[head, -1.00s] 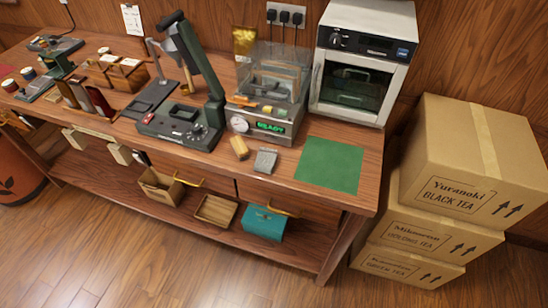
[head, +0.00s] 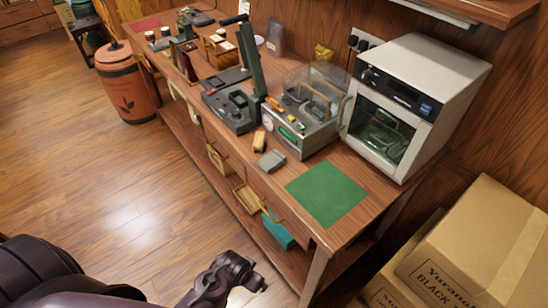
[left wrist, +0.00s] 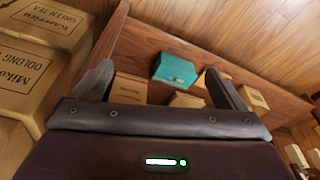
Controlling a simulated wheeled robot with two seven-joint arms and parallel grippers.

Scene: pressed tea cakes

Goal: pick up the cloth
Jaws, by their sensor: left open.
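A small grey folded piece that looks like the cloth (head: 270,161) lies flat on the workbench near its front edge, left of a green mat (head: 326,193). My left gripper (head: 236,276) is low at the bottom of the head view, in front of the bench and well apart from the cloth. In the left wrist view my left gripper (left wrist: 163,85) has its two fingers spread, with nothing between them. The cloth cannot be made out in the left wrist view. My right gripper is in neither current view.
A yellowish block (head: 259,141) and a grey machine (head: 300,132) stand close to the cloth. A white oven (head: 420,95) is behind the mat. Stacked cartons (head: 480,240) are at right. A teal box (left wrist: 175,69) sits on the lower shelf.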

